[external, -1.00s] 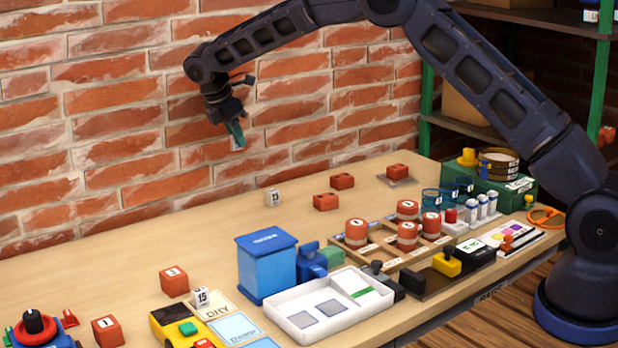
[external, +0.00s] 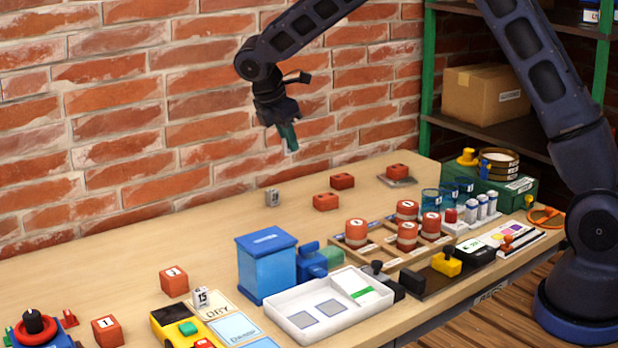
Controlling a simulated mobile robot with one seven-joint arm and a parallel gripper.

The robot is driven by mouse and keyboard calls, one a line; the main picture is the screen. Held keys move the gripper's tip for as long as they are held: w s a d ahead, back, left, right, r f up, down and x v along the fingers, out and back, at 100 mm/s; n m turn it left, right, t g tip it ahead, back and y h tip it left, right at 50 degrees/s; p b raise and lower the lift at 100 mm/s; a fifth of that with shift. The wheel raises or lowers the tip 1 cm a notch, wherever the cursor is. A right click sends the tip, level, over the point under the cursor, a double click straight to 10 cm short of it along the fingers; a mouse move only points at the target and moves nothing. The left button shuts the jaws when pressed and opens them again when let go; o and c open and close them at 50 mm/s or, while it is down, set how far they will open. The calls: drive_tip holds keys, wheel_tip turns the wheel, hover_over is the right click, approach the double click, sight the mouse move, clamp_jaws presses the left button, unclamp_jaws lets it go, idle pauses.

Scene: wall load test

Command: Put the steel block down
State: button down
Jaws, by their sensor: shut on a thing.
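My gripper (external: 288,138) is raised in front of the brick wall, above the back part of the workbench (external: 120,260). Its greenish fingers point down and slightly right. It is shut on a small pale grey piece, the steel block (external: 292,148), at the fingertips. The fingers hide most of the block, so its shape is unclear. The block is in the air, apart from the bench top and from the things on it.
A small grey labelled cube (external: 272,197) stands on the bench below my gripper. Red blocks (external: 326,202) lie to its right. A blue box (external: 266,266) and white tray (external: 325,310) stand nearer the front. The bench left of the grey cube is clear.

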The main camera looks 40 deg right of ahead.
drive_tip(key=s+f, duration=0.1)
drive_tip(key=f, duration=1.2)
drive_tip(key=s+f, duration=0.1)
drive_tip(key=f, duration=0.6)
drive_tip(key=shift+s+d+f, duration=0.1)
drive_tip(key=shift+s+d, duration=0.2)
drive_tip(key=shift+f, duration=0.1)
drive_tip(key=c, duration=1.5)
unclamp_jaws()
drive_tip(key=v, duration=1.2)
